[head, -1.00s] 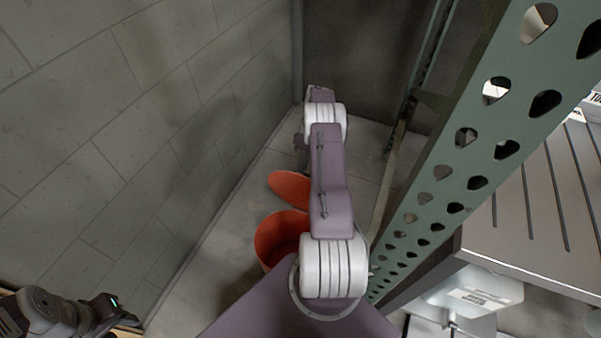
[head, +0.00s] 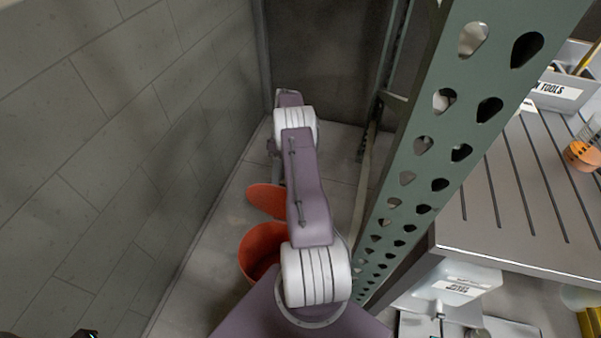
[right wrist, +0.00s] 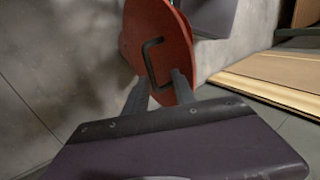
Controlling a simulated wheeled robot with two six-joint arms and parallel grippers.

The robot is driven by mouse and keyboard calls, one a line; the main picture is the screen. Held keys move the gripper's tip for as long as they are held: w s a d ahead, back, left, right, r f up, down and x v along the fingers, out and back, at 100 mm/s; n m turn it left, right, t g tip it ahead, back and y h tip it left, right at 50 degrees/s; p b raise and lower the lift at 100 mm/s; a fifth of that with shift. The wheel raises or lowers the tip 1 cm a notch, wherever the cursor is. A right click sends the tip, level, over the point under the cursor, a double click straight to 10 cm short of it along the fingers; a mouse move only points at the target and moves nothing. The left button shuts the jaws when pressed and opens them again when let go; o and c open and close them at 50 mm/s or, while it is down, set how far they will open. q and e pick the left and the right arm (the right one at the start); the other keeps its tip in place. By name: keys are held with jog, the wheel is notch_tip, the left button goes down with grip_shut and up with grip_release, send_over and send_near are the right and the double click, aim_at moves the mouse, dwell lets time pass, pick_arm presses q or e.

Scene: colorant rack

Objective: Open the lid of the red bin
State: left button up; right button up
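The red bin (head: 248,258) stands on the floor between the wall and the green rack post, its mouth partly uncovered. Its red lid (head: 266,200) is open, raised at the far side of the mouth. My right arm hides the right part of both. In the right wrist view the lid (right wrist: 172,50) shows its outer face with a black handle (right wrist: 148,62). My right gripper (right wrist: 158,80) is open, its fingers apart and close to the lid near the handle; I cannot tell whether they touch it. Only a dark tip of my left gripper (head: 86,334) shows at the bottom edge.
A grey block wall (head: 130,130) bounds the left. The perforated green rack post (head: 425,165) and a grooved metal shelf (head: 520,195) stand close on the right. A white container (head: 450,288) is below the shelf. Bare floor surrounds the bin.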

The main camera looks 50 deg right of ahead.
jog(key=s+d+r+p, duration=0.2)
jog(key=s+r, duration=0.5)
jog(key=s, duration=0.4)
jog(key=shift+s+r+p, duration=0.3)
jog(key=shift+r+p, duration=0.1)
jog(key=shift+p, duration=0.3)
